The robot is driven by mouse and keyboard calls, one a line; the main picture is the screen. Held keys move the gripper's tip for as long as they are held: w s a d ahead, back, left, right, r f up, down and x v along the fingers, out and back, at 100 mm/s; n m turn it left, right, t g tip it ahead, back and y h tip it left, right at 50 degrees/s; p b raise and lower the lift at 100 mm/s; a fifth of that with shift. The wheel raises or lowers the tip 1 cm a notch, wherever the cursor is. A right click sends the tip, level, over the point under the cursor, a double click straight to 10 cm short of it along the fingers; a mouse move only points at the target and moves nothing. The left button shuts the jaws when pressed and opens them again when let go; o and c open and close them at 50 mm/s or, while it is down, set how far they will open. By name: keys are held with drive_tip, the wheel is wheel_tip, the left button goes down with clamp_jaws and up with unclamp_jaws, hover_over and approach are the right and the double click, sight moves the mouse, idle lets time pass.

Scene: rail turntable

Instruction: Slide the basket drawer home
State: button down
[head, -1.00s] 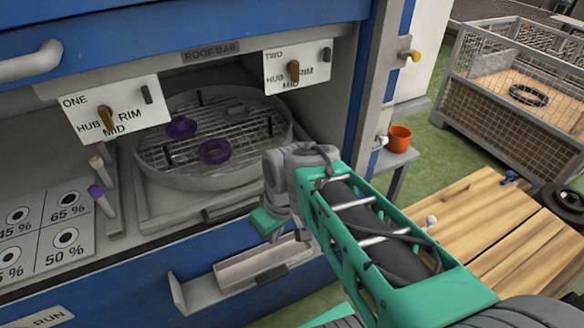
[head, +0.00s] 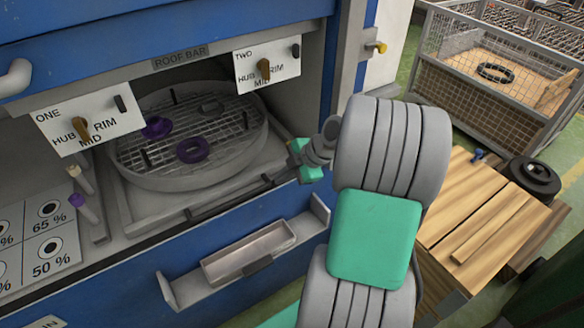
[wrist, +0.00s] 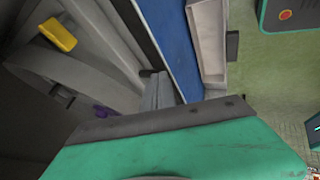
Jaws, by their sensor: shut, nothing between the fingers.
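The basket drawer (head: 128,184) is a grey tray under a round wire basket (head: 255,145), inside the blue cabinet's opening. A dark handle bar (head: 225,197) runs along its front edge. Two purple rings, one (head: 193,149) near the basket's middle, lie in it. My gripper (head: 303,164) is shut and empty at the right front corner of the drawer, partly hidden by my arm; I cannot tell whether it touches. In the wrist view, my gripper's green and grey body fills the bottom, with the drawer's grey parts and a bit of purple (wrist: 103,112) beyond.
A pale trough (head: 248,252) on a bracket sticks out from the blue front below the drawer. Plates with levers (head: 82,128) hang above the opening. A wooden bench (head: 495,220) and a mesh cage (head: 500,75) stand right. Green floor shows between.

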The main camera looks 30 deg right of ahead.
sight(266, 174)
drive_tip(key=w, duration=0.3)
drive_tip(key=w+f+p, duration=0.1)
drive_tip(key=shift+w+a, duration=0.25)
drive_tip(key=shift+w, duration=0.05)
drive_tip(key=shift+w+f+b, duration=0.15)
drive_tip(key=shift+w+b, duration=0.15)
drive_tip(key=shift+b, duration=0.15)
drive_tip(key=w+b, duration=0.2)
drive_tip(key=w, duration=0.2)
drive_tip(key=shift+w, duration=0.1)
drive_tip(key=shift+r, duration=0.35)
